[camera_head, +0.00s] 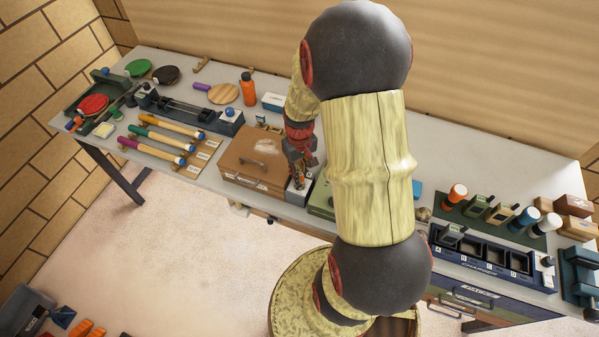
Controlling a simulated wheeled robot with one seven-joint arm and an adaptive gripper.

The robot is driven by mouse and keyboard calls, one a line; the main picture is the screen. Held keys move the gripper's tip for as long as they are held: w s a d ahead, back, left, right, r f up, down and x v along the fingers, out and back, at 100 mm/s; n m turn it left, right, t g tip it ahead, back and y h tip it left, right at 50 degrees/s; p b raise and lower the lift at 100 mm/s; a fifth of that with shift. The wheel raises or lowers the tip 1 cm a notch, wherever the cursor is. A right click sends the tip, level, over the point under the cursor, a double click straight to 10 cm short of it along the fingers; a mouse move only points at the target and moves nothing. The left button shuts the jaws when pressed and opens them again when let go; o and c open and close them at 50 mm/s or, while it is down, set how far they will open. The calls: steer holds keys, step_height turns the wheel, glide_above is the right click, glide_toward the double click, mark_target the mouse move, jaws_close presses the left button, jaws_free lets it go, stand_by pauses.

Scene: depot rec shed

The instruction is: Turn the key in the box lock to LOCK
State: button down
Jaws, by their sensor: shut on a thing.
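My gripper (300,168) points down at a small grey box (299,194) that stands at the front edge of the bench, against the right end of a brown case (240,165). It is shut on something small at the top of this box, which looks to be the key. The key itself is hidden by the fingers or too small to make out. The lock's LOCK marking and the key's angle cannot be read from here.
My arm covers the middle of the bench. A green box (321,200) stands just right of the grey box. Several coloured batons (160,138) lie to the left. A charger (480,255) with bays stands at the right. An orange bottle (248,90) stands behind the case.

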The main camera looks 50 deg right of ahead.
steer(key=n, duration=0.5)
stand_by(0.3)
steer(key=n, duration=0.5)
steer(key=shift+p, duration=0.3)
steer(key=c, duration=1.7)
jaws_free()
steer(key=shift+c, duration=0.2)
steer(key=shift+r, duration=0.1)
steer(key=shift+r+p, duration=3.15)
steer(key=shift+r, duration=1.25)
